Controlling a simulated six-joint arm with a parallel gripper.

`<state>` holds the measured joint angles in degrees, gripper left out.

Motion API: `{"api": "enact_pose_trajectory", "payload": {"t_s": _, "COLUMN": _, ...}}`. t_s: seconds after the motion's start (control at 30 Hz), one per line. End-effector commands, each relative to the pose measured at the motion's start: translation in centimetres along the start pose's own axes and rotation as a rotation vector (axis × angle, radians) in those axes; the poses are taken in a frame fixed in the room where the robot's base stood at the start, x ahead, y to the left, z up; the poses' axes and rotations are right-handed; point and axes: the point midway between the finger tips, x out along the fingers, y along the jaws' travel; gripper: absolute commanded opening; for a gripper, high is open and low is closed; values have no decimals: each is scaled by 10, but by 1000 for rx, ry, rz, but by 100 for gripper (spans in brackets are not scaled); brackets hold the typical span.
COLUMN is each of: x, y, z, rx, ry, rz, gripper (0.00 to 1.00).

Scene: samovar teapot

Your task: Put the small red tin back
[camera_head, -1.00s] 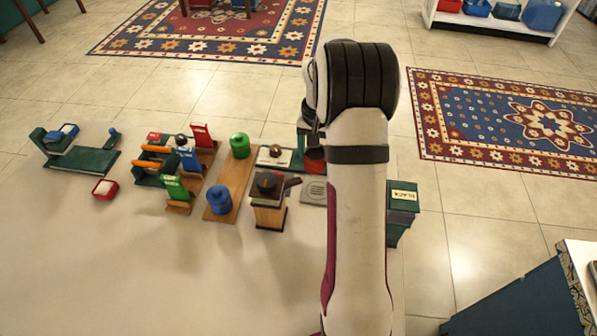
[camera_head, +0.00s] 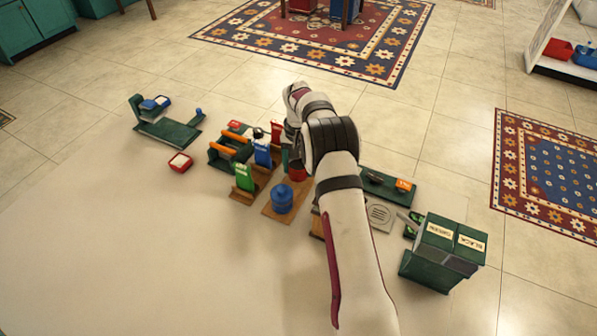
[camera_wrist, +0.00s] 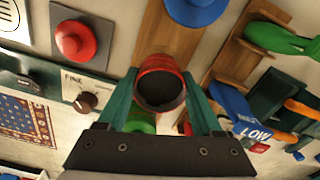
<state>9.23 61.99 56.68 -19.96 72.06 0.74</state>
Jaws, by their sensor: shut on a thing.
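The small red tin (camera_head: 297,172) is held between the green fingers of my gripper (camera_head: 296,163). In the wrist view the tin (camera_wrist: 160,85) shows a dark round end, with a finger on each side. My gripper is shut on it, over the wooden board (camera_wrist: 172,40) that also shows in the head view (camera_head: 268,210). The blue tin (camera_head: 283,199) stands near the board's front end. The green tin (camera_wrist: 140,122) shows partly behind my gripper in the wrist view. The gap between the red tin and the board cannot be told.
The front left table is clear.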

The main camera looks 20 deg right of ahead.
Motion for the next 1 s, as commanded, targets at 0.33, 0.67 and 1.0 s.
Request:
{"api": "enact_pose_trajectory", "payload": {"t_s": 0.33, "x": 24, "y": 1, "z": 0, "rx": 0, "ry": 0, "rz": -1, "gripper": 0}}
{"api": "enact_pose_trajectory", "payload": {"t_s": 0.67, "x": 26, "y": 1, "z": 0, "rx": 0, "ry": 0, "rz": -1, "gripper": 97}}
{"api": "enact_pose_trajectory", "payload": {"t_s": 1.0, "x": 3, "y": 1, "z": -1, "rx": 0, "ry": 3, "rz": -1, "gripper": 97}}
